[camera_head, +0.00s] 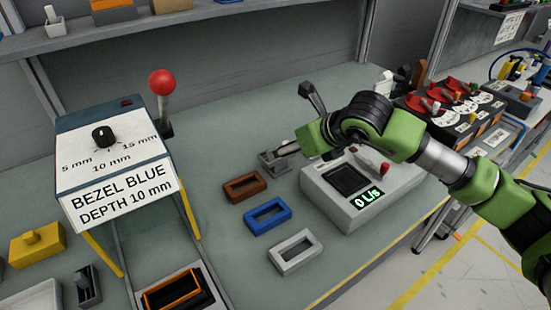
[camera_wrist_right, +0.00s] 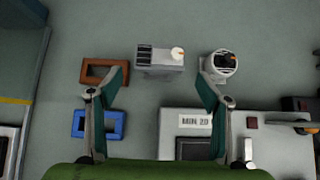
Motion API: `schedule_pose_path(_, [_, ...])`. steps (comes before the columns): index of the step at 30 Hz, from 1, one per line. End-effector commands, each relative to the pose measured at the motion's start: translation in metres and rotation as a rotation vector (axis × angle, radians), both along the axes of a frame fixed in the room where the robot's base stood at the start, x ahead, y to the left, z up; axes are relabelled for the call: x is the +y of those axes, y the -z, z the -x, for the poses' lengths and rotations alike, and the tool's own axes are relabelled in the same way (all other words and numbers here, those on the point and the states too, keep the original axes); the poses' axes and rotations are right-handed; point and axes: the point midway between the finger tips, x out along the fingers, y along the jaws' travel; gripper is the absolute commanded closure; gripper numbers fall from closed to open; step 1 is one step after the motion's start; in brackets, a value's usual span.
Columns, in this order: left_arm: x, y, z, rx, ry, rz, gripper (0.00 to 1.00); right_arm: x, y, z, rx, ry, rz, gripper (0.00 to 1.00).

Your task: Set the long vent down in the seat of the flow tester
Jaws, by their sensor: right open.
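The flow tester (camera_head: 375,205) is a pale box with a dark recess, seemingly its seat (camera_head: 347,180), and a lit "0 L/s" readout. In the right wrist view the tester (camera_wrist_right: 170,132) is at lower right. A grey block with dark slats and a white knob, apparently the long vent (camera_wrist_right: 155,62), stands beyond the brown frame; its grey body (camera_head: 270,162) shows in the head view beside my arm. My right gripper (camera_wrist_right: 162,82) is open and empty. Its fingers frame the vent in the wrist view, apparently above it. My left gripper is out of view.
A round dark-faced piece (camera_wrist_right: 221,65) stands just right of the vent. Brown (camera_head: 245,186), blue (camera_head: 286,213) and white (camera_head: 316,248) frames lie left of the tester. A sign box (camera_head: 115,150) and a red-knobbed lever (camera_head: 161,83) stand left.

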Motion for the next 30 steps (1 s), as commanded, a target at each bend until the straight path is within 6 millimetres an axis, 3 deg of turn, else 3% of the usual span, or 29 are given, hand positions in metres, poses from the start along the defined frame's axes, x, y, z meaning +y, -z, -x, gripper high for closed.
schedule_pose_path(6, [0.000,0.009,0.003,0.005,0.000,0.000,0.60,0.018,0.032,-0.024,0.002,-0.002,-0.003,0.29])
schedule_pose_path(14, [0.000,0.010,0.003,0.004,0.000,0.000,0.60,0.025,0.046,-0.035,0.001,-0.003,-0.003,0.29])
schedule_pose_path(21, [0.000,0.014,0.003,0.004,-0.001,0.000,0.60,0.036,0.076,-0.053,0.002,-0.004,-0.004,0.29])
schedule_pose_path(30, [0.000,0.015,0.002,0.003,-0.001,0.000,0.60,0.040,0.083,-0.060,0.000,-0.005,-0.004,0.29])
